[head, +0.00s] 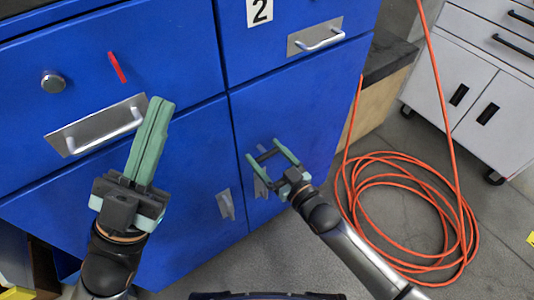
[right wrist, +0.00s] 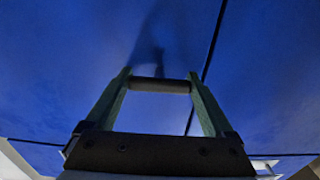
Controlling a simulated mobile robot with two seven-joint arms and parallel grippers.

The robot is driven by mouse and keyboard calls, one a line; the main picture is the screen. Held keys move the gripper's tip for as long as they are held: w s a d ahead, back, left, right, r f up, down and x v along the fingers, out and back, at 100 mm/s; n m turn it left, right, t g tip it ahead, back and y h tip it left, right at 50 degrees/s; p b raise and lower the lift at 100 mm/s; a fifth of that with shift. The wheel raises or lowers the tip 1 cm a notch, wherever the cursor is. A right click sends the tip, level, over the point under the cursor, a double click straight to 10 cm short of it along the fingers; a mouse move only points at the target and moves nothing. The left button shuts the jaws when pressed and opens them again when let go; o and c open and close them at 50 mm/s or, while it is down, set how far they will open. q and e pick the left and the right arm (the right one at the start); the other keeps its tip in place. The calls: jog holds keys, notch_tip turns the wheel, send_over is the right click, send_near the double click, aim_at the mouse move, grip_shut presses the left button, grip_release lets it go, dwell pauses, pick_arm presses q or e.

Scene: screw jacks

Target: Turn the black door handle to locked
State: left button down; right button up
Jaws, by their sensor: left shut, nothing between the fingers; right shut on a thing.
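The black door handle (head: 267,154) is a short dark bar on the blue cabinet's lower right door (head: 300,115). My right gripper (head: 265,151) is shut on it, with one green finger at each end of the bar. In the right wrist view the handle (right wrist: 160,85) spans straight across between the fingertips (right wrist: 160,84), in front of the blue door face. How it joins the door is hidden. My left gripper (head: 160,101) is shut and empty, its green fingers together in front of the left drawer, away from the black handle.
Silver pulls sit on the left drawer (head: 100,126) and right drawer (head: 315,36). A round knob (head: 53,82) and a red lever (head: 116,67) are at upper left. An orange hose (head: 470,225) lies coiled on the floor at right, before a white cabinet (head: 500,105).

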pick_arm(q)
jog(key=shift+r, duration=0.2)
pick_arm(e)
jog(key=shift+n, duration=0.3)
jog(key=n+p, duration=0.1)
jog(key=n, duration=0.1)
jog(key=shift+r+n+p, duration=0.1)
jog(key=shift+n+p, duration=0.25)
jog(key=shift+n, duration=0.05)
jog(key=n+p, duration=0.1)
jog(key=n, duration=0.3)
jog(key=shift+n, duration=0.3)
jog(key=n, duration=0.3)
jog(key=shift+n, duration=2.4)
pick_arm(q)
jog(key=shift+a+r+b, duration=0.1)
jog(key=shift+r+b, duration=0.25)
jog(key=shift+r, duration=0.45)
pick_arm(e)
jog(key=shift+n, duration=1)
